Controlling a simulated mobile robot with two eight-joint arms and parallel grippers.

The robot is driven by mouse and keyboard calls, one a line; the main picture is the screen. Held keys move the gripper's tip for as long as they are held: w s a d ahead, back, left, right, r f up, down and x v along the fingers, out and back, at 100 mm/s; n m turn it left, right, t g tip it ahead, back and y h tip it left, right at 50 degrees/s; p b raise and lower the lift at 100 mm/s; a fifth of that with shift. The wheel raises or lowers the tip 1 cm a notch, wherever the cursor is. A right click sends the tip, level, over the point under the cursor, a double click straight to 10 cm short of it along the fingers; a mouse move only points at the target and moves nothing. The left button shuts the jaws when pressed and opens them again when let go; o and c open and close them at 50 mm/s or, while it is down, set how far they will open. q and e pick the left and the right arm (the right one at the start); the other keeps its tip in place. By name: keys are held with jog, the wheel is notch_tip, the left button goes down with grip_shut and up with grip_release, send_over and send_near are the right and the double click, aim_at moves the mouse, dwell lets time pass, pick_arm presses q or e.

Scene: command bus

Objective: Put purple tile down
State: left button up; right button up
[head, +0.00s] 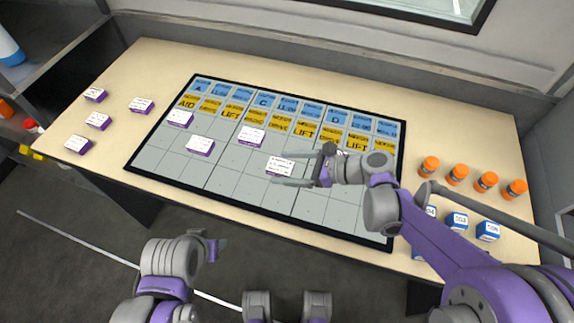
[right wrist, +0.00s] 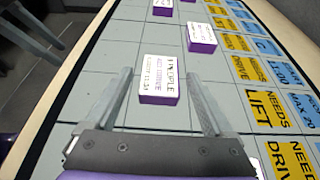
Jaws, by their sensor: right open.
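A purple tile (head: 280,165) with a white printed top lies flat on the grey grid of the board (head: 150,160), right of the middle. My right gripper (head: 281,168) is open, with one finger on each side of this tile. In the right wrist view the tile (right wrist: 160,80) lies between the two spread fingers (right wrist: 160,82), with visible gaps to both. Other purple tiles lie on the board to the left (head: 251,136), (head: 200,147), (head: 180,118). My left arm shows at the lower left; its gripper (head: 215,250) is too unclear to judge.
Several more purple tiles (head: 98,120) lie on the table left of the board. Orange-capped bottles (head: 457,175) and blue-and-white boxes (head: 457,221) stand on the right. Blue and yellow label rows (head: 262,101) line the board's far side. The grid's front cells are bare.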

jog(key=shift+r, duration=0.1)
jog(key=shift+d+r, duration=0.1)
jog(key=shift+r, duration=0.1)
jog(key=p+v, duration=0.1)
jog(key=v, duration=1)
jog(key=shift+s+d+r+p, duration=0.1)
jog(key=shift+s+d+p, duration=0.05)
jog(key=shift+d+p, duration=0.2)
